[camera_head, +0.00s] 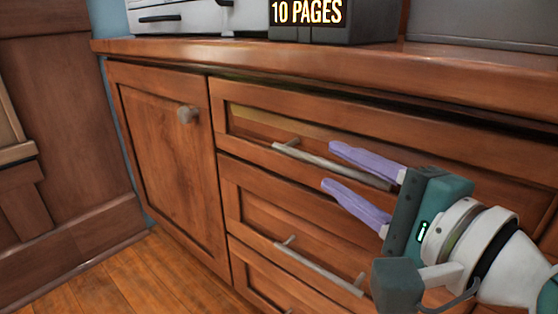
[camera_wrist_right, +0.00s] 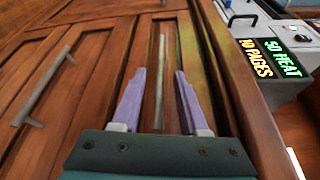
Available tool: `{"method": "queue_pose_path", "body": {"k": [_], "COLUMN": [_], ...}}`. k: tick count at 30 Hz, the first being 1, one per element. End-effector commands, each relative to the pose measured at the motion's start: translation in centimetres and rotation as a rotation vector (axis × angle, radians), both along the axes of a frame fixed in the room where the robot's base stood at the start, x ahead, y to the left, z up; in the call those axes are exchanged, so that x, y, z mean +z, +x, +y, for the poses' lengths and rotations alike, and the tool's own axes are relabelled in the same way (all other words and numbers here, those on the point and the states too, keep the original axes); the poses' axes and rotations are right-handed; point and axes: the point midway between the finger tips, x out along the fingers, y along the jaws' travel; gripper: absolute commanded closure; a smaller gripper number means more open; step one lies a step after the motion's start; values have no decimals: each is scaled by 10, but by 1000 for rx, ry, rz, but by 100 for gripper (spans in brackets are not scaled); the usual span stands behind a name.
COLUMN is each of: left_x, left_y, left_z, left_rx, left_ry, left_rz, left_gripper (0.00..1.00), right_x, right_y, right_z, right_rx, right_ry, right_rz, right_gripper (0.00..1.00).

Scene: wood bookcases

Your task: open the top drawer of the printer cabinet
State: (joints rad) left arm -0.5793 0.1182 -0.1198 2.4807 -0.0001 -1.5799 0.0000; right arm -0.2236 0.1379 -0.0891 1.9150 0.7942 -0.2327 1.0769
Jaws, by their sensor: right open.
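The wooden printer cabinet has a stack of drawers. Its top drawer (camera_head: 255,128) sits under the countertop, and its front looks about in line with the drawer below. The top drawer's metal bar handle (camera_head: 322,163) runs across its front. My right gripper (camera_head: 330,167) is open in front of this drawer, one purple finger above the bar and one below it. In the right wrist view the handle (camera_wrist_right: 161,80) shows between the spread fingers (camera_wrist_right: 160,73). I cannot tell how far the fingertips are from the drawer front. My left gripper is not in view.
A second drawer handle (camera_head: 318,267) lies below. A cabinet door (camera_head: 160,150) with a round knob (camera_head: 187,114) is at the left. A printer (camera_head: 185,18) and a dark "10 PAGES" display box (camera_head: 330,22) stand on the countertop (camera_head: 300,62). Wood floor (camera_head: 150,275) shows at lower left.

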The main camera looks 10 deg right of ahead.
Motion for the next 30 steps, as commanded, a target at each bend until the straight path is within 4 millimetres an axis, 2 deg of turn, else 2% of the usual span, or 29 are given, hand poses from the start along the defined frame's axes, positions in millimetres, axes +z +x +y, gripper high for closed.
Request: {"method": "queue_pose_path", "body": {"k": [3, 6, 15, 27, 30], "left_x": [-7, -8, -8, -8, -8], "left_y": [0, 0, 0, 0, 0], "left_z": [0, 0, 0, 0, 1], "left_rx": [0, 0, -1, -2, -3], "left_ry": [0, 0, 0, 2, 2], "left_rz": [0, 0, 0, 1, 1], "left_gripper": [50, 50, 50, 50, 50], "right_x": [-3, -3, -2, -2, -2], "right_y": [15, 21, 24, 23, 23], "right_z": [4, 6, 7, 7, 7], "right_rx": [-1, -1, 0, 0, 0], "right_ry": [0, -2, -2, -2, -2], "right_rz": [-2, -1, 0, 0, 0], "right_gripper": [56, 56, 56, 100, 100]}}
